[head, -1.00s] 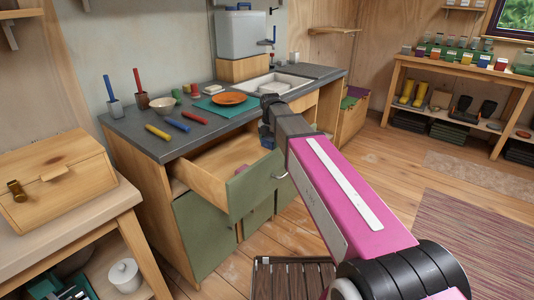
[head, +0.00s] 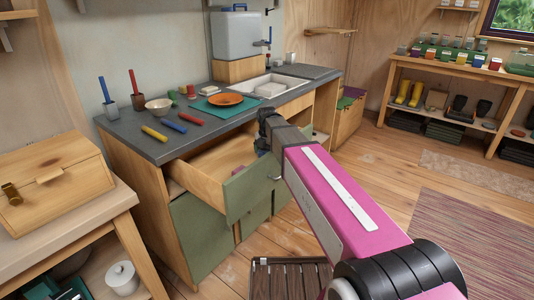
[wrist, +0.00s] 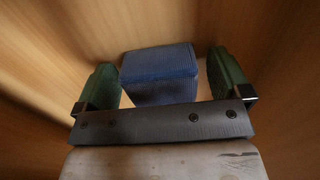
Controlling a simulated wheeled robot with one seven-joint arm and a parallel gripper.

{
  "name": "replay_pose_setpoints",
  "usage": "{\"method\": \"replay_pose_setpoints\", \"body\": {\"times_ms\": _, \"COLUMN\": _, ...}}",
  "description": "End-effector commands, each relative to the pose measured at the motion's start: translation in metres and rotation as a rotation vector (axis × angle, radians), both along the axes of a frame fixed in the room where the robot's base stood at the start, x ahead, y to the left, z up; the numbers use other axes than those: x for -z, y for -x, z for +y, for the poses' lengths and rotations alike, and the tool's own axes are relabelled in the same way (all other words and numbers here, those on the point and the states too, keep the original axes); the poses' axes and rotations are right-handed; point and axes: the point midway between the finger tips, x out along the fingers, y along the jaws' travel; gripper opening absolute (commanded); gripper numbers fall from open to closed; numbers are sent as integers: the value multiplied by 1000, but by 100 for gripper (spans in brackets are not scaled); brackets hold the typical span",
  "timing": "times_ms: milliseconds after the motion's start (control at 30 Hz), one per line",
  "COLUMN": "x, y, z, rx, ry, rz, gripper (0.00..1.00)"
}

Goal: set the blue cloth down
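The blue cloth (wrist: 160,75) is a folded, box-like bundle in the wrist view, between the two green finger pads of my gripper (wrist: 165,85). A narrow gap shows between the cloth and the right pad, and the left pad stands close beside it. The fingers are wide apart. Plain wooden surfaces surround the cloth; whether it rests on the one beneath cannot be told. In the head view my gripper (head: 262,146) is at the right part of the pulled-out drawer (head: 205,185), and its fingertips are hardly visible.
The green drawer front (head: 252,188) stands out from the counter (head: 150,140). On the counter are an orange plate (head: 228,99), a bowl (head: 159,107), coloured rolls and cups. A wooden box (head: 50,185) sits on the left table.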

Motion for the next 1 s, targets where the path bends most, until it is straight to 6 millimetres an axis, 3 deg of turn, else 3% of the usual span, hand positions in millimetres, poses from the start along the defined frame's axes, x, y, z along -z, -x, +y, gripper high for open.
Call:
{"method": "replay_pose_setpoints", "body": {"times_ms": 433, "x": -11, "y": 0, "z": 0, "rx": 0, "ry": 0, "rz": -1, "gripper": 95}}
{"method": "replay_pose_setpoints", "body": {"times_ms": 1000, "x": -100, "y": 0, "z": 0, "rx": 0, "ry": 0, "rz": -1, "gripper": 95}}
